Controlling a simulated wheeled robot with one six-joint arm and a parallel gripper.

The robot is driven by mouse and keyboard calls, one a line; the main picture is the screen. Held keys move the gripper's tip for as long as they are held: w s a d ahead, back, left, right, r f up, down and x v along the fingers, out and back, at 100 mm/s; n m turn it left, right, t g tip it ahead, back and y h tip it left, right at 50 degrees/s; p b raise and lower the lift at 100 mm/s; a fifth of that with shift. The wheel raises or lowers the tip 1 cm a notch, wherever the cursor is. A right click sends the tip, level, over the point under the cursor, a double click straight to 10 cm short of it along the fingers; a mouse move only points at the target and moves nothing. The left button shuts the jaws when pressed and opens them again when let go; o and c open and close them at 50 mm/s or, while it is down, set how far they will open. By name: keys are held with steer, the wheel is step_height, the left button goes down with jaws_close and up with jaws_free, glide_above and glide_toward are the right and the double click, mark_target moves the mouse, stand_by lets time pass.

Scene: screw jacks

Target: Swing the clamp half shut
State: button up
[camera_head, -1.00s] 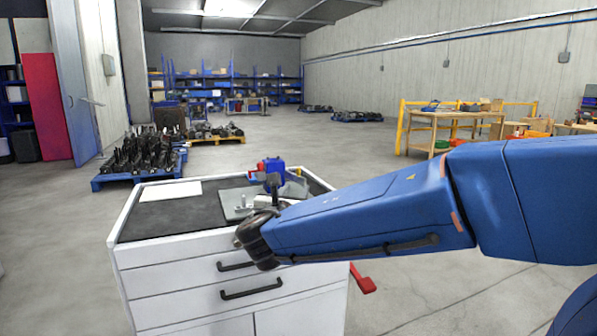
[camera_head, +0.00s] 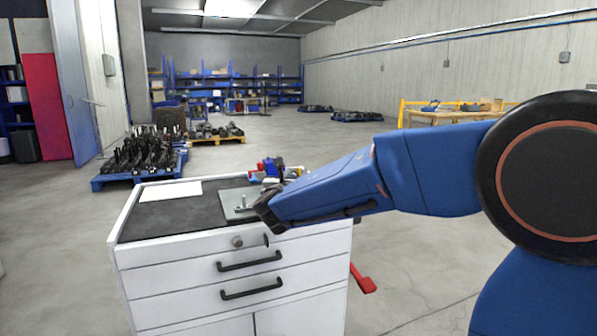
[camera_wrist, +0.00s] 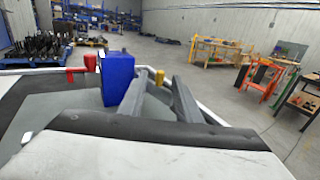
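A light grey plate (camera_head: 236,208) with a small upright pin lies on the dark mat of the white cabinet. I cannot clearly make out the clamp; the arm's end covers the plate's right side. I cannot tell whether anything touches.
Red parts (camera_wrist: 90,62) and a yellow part (camera_wrist: 159,77) stand near the blue block. A white sheet (camera_head: 171,190) lies at the cabinet's back left. The mat's left (camera_head: 160,220) is clear. A pallet of dark parts (camera_head: 140,165) stands behind left.

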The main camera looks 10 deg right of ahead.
mark_target(298, 170)
steer(key=shift+x, duration=2.4)
jaws_close()
